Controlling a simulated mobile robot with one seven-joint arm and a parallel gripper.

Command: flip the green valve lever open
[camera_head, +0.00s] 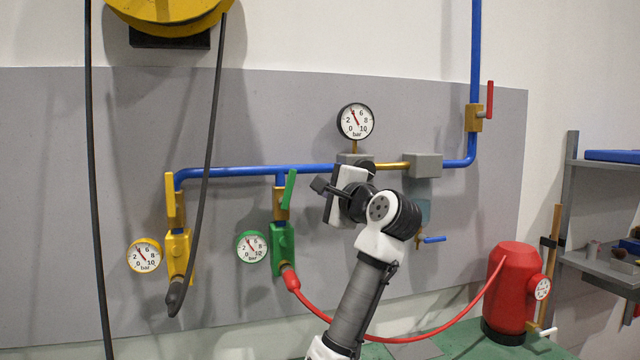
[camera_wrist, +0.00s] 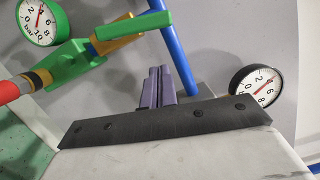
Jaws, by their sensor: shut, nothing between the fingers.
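The green valve lever (camera_head: 290,188) stands nearly upright, its top leaning slightly right, on a brass valve body (camera_head: 281,213) below the blue pipe. In the wrist view the lever (camera_wrist: 133,25) shows at the top, beyond the fingers and to their left. My gripper (camera_head: 318,186) is just right of the lever in the head view, with a visible gap between them. In the wrist view its purple fingers (camera_wrist: 157,86) are together with nothing between them. No contact with the lever shows.
A green regulator (camera_head: 283,247) with a gauge (camera_head: 252,247) and red hose (camera_head: 330,320) hangs below the valve. A yellow lever (camera_head: 170,194) is left; a red lever (camera_head: 490,99) and blue lever (camera_head: 434,239) are right.

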